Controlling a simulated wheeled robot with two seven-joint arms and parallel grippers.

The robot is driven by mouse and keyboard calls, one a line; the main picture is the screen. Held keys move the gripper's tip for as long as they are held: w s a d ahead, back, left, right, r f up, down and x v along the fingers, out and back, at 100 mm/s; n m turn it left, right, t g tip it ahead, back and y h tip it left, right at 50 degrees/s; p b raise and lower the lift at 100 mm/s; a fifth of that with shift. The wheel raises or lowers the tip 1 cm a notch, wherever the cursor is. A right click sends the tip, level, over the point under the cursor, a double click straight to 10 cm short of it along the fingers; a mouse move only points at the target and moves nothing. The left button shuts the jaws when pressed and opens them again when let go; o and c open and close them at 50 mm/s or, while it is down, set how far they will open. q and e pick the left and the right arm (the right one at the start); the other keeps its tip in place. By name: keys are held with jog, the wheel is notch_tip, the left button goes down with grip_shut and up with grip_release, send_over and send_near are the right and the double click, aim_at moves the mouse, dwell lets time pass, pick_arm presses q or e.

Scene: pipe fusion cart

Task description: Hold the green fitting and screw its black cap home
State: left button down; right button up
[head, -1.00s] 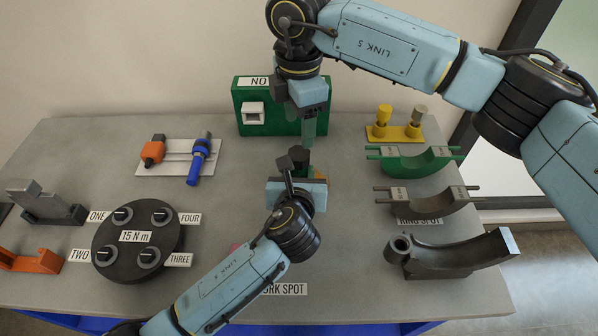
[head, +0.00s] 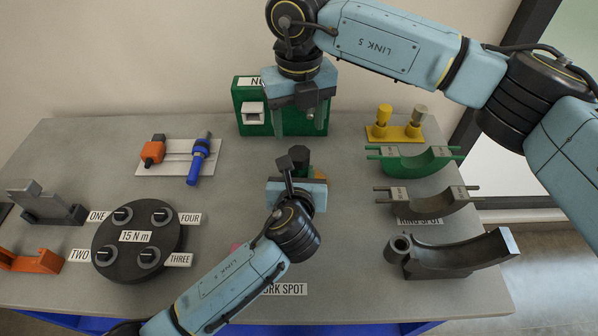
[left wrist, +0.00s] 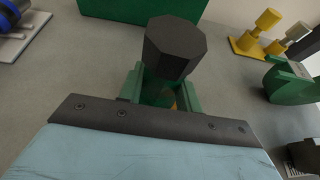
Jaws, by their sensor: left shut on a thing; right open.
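The green fitting (left wrist: 160,92) stands upright between the fingers of my left gripper (left wrist: 162,100) in the left wrist view, largely hidden by them and the cap. My left gripper is shut on it over the middle of the table. The black cap (left wrist: 175,48), dark and many-sided, sits on top of the fitting; it also shows in the head view (head: 299,155). How far it is screwed down I cannot tell. My right gripper (head: 300,122) is open and empty, above and behind the cap, its fingers spread left and right, apart from the cap.
A green box (head: 252,128) with a white switch stands behind my right gripper. A round black 15 N m dial plate (head: 138,262) is left. Green and grey curved cradles (head: 412,162) are right, and a yellow stand (head: 395,131) is back right. Bare table lies around the fitting.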

aim_at(299, 153)
jog(key=n, duration=1.1)
jog(key=shift+n, duration=0.3)
jog(key=n, duration=0.5)
jog(key=shift+n, duration=0.3)
jog(key=n, duration=0.6)
jog(key=shift+f, duration=4.05)
